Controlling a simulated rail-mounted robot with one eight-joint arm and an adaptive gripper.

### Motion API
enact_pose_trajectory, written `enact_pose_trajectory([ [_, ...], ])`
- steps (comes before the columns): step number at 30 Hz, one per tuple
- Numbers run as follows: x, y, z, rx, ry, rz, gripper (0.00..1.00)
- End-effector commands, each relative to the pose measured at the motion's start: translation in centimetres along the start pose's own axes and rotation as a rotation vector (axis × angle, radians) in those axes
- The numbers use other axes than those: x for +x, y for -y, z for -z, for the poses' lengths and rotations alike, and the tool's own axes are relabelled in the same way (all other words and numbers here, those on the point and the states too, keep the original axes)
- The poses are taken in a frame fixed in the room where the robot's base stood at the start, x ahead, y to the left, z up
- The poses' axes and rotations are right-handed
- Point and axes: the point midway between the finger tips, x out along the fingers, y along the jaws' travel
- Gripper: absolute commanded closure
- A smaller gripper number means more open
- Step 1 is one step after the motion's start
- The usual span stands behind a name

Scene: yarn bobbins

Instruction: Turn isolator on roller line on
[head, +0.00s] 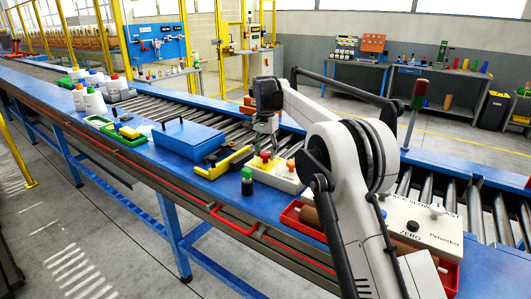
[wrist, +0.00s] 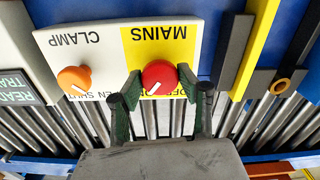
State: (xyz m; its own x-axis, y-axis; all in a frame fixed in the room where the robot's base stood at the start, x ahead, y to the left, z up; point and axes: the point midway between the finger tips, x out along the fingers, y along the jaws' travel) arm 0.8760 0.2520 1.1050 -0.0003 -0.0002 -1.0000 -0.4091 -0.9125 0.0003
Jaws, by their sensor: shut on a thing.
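A cream control box (head: 272,177) stands on the blue rail of the roller line. In the wrist view the box (wrist: 95,62) has a red knob (wrist: 158,76) on a yellow panel marked MAINS, and an orange knob (wrist: 73,79) marked CLAMP; the lettering appears upside down. My gripper (wrist: 160,86) is shut on the red knob, one green fingertip on each side. In the head view my gripper (head: 265,142) reaches down from above to the box. The small lettering below the knobs is partly hidden by my fingers.
A yellow and black bracket-like tool (head: 228,160) and a blue case (head: 188,138) lie left of the box. A red tray (head: 305,220) and a white box with a ZERO label (head: 420,222) are to the right.

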Motion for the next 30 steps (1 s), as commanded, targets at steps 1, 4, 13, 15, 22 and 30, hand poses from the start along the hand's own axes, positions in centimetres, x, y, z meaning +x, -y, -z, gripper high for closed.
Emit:
enact_pose_trajectory([
  [1, -0.07, 0.02, 0.03, 0.024, -0.001, 0.001, 0.91],
  [4, -0.07, 0.02, 0.03, 0.069, -0.001, 0.001, 0.91],
  [13, -0.08, 0.02, 0.03, 0.139, -0.001, 0.001, 0.91],
  [15, -0.08, 0.02, 0.03, 0.144, -0.001, 0.001, 0.91],
  [22, -0.08, 0.02, 0.03, 0.146, -0.001, 0.001, 0.91],
  [30, -0.06, 0.01, 0.02, 0.145, -0.001, 0.001, 0.46],
])
